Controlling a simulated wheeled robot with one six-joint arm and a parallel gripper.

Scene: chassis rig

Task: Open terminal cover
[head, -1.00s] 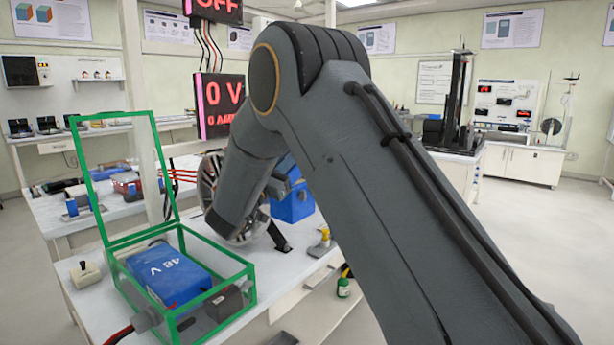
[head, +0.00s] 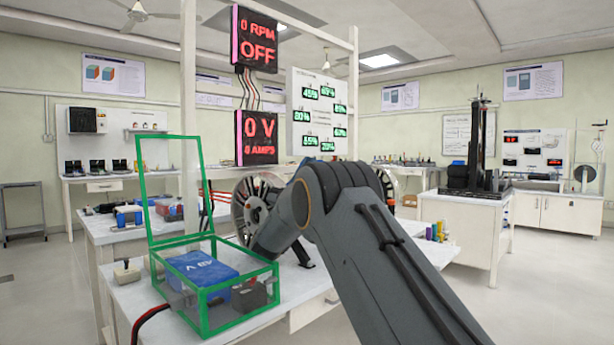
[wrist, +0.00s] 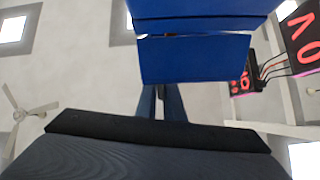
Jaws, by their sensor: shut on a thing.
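In the wrist view, my gripper (wrist: 160,92) points up the picture, and its two narrow fingers meet the lower edge of a flat blue panel (wrist: 195,58), which looks like the terminal cover. The gripper is shut on that panel. A larger blue body (wrist: 205,10) lies just beyond it, with a thin gap between the two. The fingertips' exact grip is hard to see. In the head view, my own arm hides the gripper and the blue panel.
A green-framed clear case (head: 205,312), lid up, holds a blue battery (head: 200,268) on the bench, left of my arm. A spoked wheel (head: 257,205) stands behind my arm. Red-lettered displays (head: 257,137) hang above. Open floor (head: 530,290) lies to the right.

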